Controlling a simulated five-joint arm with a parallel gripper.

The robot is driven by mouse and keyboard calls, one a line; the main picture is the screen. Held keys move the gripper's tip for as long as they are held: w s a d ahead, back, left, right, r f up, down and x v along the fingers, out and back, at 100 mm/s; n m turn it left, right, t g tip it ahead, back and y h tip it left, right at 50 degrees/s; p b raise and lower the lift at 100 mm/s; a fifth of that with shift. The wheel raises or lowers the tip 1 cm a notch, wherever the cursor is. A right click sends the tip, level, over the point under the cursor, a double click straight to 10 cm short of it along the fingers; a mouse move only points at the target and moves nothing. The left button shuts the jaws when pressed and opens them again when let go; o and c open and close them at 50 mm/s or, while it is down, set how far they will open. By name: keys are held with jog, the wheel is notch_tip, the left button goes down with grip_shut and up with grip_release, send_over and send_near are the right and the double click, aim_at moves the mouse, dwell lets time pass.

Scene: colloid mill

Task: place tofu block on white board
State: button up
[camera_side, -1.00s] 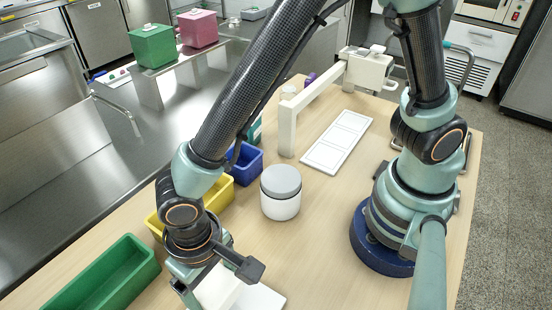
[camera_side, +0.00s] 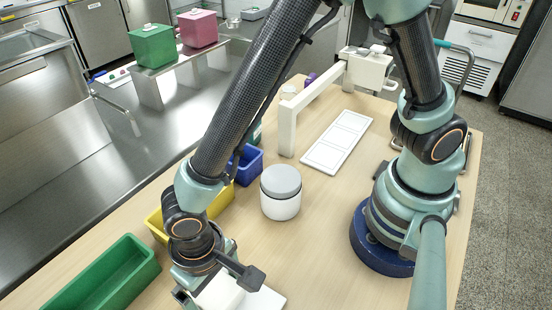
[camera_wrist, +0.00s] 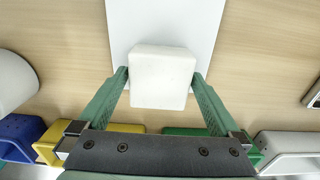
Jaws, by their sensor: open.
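The white tofu block (camera_wrist: 162,77) sits between the two fingers of my gripper (camera_wrist: 160,80) in the wrist view. The jaws are open, with the fingertips close beside the block's left and right faces. The white board (camera_wrist: 160,22) lies behind and under the block in that view, and the block covers part of its near end. I cannot tell whether the block rests on the board. In the side view, the block (camera_side: 222,291) shows beside my gripper at the bottom, and the board's right corner (camera_side: 268,299) shows next to it.
A white jar with a grey lid (camera_side: 281,192) stands right of a yellow bin (camera_side: 218,200) and a blue bin (camera_side: 247,166). A green bin (camera_side: 105,278) is at left. A white three-panel tray (camera_side: 338,141) lies farther back near a white frame (camera_side: 287,128). Bare table lies right of the jar.

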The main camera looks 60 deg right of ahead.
aim_at(214, 290)
notch_tip(214, 290, up, 12)
jog(key=w+d+r+t+y, duration=0.1)
jog(key=w+d+r, duration=0.25)
jog(key=d, duration=0.25)
jog(key=w+d+r+t, duration=0.1)
jog(key=w+d+r, duration=0.25)
jog(key=d, duration=0.35)
jog(key=d+r+t, duration=0.1)
jog(key=d, duration=0.7)
jog(key=d+r+t+h, duration=0.1)
jog(key=d+r+t, duration=0.1)
jog(key=d, duration=0.6)
jog(key=shift+w+d+r+t, duration=0.25)
jog(key=shift+d+r+t, duration=0.05)
